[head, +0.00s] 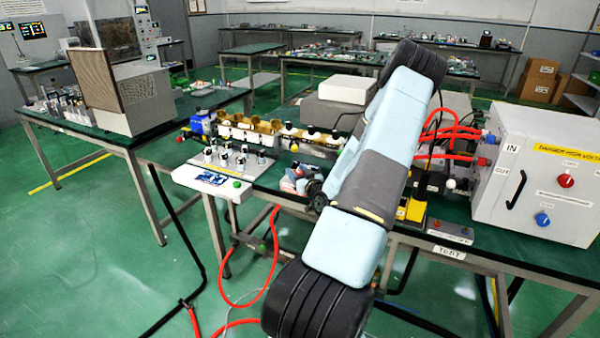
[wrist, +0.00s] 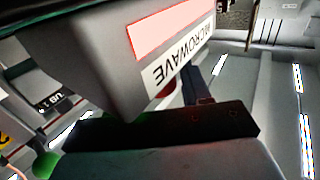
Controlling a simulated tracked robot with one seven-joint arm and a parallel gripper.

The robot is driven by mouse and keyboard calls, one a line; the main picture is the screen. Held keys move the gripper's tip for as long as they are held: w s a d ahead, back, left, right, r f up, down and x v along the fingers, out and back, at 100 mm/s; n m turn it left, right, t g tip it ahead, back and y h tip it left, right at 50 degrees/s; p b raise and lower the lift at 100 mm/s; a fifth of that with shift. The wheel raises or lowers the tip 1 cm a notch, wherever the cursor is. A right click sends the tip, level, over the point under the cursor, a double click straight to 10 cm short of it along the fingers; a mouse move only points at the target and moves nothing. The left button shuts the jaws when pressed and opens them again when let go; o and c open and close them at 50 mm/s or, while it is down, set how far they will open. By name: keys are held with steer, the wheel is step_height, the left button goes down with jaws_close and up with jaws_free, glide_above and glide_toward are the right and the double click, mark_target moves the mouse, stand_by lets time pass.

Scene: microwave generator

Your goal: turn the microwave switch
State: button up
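In the wrist view, a grey box (wrist: 90,55) carries a white label reading "MICROWAVE" (wrist: 185,52), upside down, beside a bright pink-red panel (wrist: 165,28). A small red part shows partly at the box's lower right edge (wrist: 167,91); I cannot tell whether it is the switch. My gripper (wrist: 165,125) shows as a dark bar and grey body at the bottom, close below the box. Its fingertips are not clear, so neither its opening nor contact can be told. In the head view my arm crosses the bench and I cannot make out the gripper or the switch.
A white cabinet (head: 525,205) with red and blue knobs stands at the right. A white panel with several small knobs (head: 222,178) sits at the bench's left end, by a brass-coloured assembly (head: 250,130). Red hoses (head: 452,135) run behind my arm.

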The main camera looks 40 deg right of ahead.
steer(key=c, duration=0.7)
steer(key=shift+h, duration=0.3)
steer(key=shift+a+m+h, duration=0.15)
steer(key=shift+m+h, duration=0.15)
steer(key=shift+m, duration=0.1)
steer(key=shift+m+g+h, duration=0.5)
steer(key=shift+m+h, duration=0.2)
steer(key=shift+h, duration=0.3)
steer(key=o, duration=1)
steer(key=shift+c, duration=0.2)
